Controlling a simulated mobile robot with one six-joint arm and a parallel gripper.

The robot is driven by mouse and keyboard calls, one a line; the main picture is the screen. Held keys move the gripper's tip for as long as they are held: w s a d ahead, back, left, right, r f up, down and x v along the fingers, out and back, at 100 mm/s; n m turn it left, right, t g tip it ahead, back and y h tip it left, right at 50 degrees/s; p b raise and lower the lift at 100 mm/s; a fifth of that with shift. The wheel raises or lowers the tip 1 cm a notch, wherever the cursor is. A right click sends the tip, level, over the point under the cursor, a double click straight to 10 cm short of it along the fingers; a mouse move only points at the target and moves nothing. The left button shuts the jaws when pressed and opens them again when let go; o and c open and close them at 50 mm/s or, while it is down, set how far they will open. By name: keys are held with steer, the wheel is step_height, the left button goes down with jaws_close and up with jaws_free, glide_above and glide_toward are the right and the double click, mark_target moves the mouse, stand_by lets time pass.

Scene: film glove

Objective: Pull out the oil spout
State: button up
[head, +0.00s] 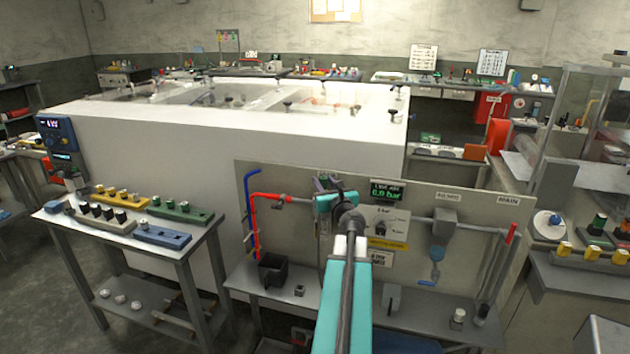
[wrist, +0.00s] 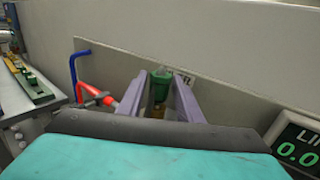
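My gripper (wrist: 160,80) shows in the wrist view with two grey-purple fingers standing apart. A small green part (wrist: 160,88), which looks like the oil spout, is between the fingers, with amber below it. Narrow gaps seem to show on both sides of it. I cannot tell whether a finger touches it. In the head view my gripper (head: 322,183) is at the upper middle of the grey panel (head: 480,212), left of the green pressure display. There my arm and wrist hide most of the gripper, and I cannot make out the spout.
Red pipe (head: 262,197) and blue pipe (head: 250,205) run left of my gripper. The pressure display (head: 386,192) and regulator box (head: 388,222) are close on its right. A black bin (head: 273,269) stands on the shelf below. A side table (head: 185,249) holds coloured racks.

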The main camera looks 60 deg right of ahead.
mark_target(323, 177)
steer(key=shift+w+d, duration=0.25)
steer(key=shift+w+a, duration=0.1)
steer(key=shift+w, duration=0.1)
jaws_close()
steer(key=shift+r, duration=0.15)
steer(key=shift+r+p, duration=0.75)
steer(key=shift+r+p, duration=1.35)
steer(key=shift+r, duration=0.15)
steer(key=shift+s+r+p, duration=0.15)
steer(key=shift+r+p, duration=0.5)
steer(key=shift+r, duration=0.1)
steer(key=shift+s+r+p, duration=0.1)
steer(key=shift+r+p, duration=0.55)
steer(key=shift+r, duration=0.1)
